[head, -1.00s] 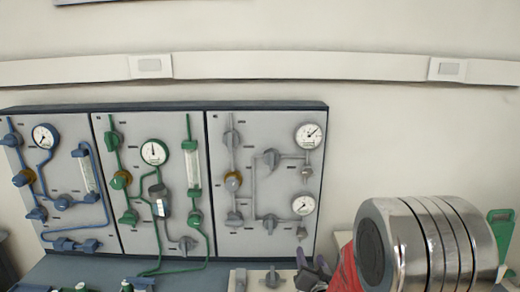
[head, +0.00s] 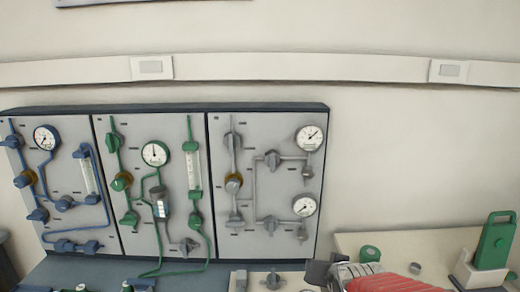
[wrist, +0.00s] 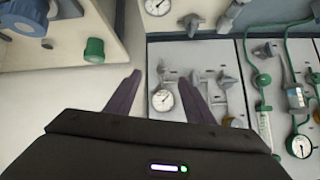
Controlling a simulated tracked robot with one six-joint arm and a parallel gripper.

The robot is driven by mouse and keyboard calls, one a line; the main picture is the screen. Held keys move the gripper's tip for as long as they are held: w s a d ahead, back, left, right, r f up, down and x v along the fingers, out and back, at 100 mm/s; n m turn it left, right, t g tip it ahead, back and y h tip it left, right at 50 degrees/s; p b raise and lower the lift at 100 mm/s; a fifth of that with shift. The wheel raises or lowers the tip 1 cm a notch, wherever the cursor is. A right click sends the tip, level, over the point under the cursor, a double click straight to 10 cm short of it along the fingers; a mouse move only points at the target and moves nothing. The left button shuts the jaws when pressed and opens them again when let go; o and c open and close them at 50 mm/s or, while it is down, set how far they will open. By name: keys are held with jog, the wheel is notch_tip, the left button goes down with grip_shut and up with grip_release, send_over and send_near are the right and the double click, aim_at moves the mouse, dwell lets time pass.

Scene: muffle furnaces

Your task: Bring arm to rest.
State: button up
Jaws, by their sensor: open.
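My gripper (wrist: 165,78) shows in the wrist view with its two dark purple fingers spread apart. Nothing is between the fingers; the panel with gauges lies beyond them, apart from the tips. In the head view, a red part of my arm shows low at the bottom edge, right of centre, and the fingers cannot be made out clearly there.
A wall panel (head: 265,240) carries blue, green and grey piping with valves and gauges. At the right stands a pale bench top (head: 400,243) with a green-handled object (head: 495,240). The wrist view shows a green knob (wrist: 94,50) at upper left.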

jog(key=s+r+n+g, duration=0.1)
jog(key=s+r+g, duration=0.1)
jog(key=s, duration=0.8)
jog(key=s+r+n+g, duration=0.1)
jog(key=s+r+g, duration=0.1)
jog(key=s, duration=0.9)
jog(key=shift+s+a+g, duration=0.15)
jog(key=shift+g, duration=0.15)
jog(key=shift+c, duration=0.7)
